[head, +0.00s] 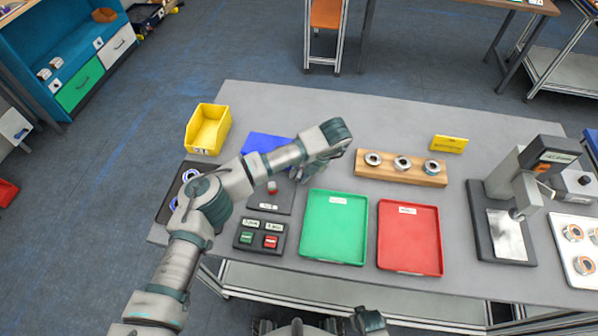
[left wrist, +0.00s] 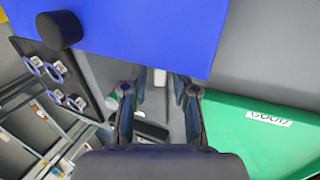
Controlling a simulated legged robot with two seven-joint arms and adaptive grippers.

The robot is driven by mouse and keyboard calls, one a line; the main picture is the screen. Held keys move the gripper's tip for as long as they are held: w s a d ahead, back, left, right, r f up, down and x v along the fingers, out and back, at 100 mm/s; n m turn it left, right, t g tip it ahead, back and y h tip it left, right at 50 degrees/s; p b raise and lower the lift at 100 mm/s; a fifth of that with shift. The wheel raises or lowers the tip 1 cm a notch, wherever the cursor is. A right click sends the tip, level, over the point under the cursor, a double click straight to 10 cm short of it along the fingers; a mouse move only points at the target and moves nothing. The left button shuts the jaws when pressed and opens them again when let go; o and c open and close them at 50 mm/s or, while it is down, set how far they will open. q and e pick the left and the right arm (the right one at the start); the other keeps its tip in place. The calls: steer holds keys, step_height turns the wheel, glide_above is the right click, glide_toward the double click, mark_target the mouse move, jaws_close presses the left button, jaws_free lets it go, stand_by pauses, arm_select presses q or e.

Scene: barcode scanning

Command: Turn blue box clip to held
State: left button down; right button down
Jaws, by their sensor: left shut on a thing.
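A flat blue piece, seemingly the blue box (head: 264,142), shows at the back left of the table, partly hidden behind my left arm. In the left wrist view the blue box (left wrist: 150,25) fills the top and meets the fingertips. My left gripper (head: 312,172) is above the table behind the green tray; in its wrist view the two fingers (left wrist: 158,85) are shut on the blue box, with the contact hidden. A dark cylinder (left wrist: 60,30) overlaps the blue face; I cannot tell whether it is the clip.
A green tray (head: 333,228) and a red tray (head: 410,237) lie in front. A button panel (head: 260,237) is left of them. A yellow bin (head: 208,128), a wooden ring holder (head: 401,168) and a press-like stand (head: 505,205) also occupy the table. The back middle is clear.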

arm_select(q)
steer(key=shift+y, duration=0.7)
steer(key=c, duration=1.2)
jaws_free()
steer(key=shift+w+a, duration=0.1)
steer(key=shift+a, duration=0.05)
steer(key=v, duration=1.1)
steer(key=shift+r, duration=0.3)
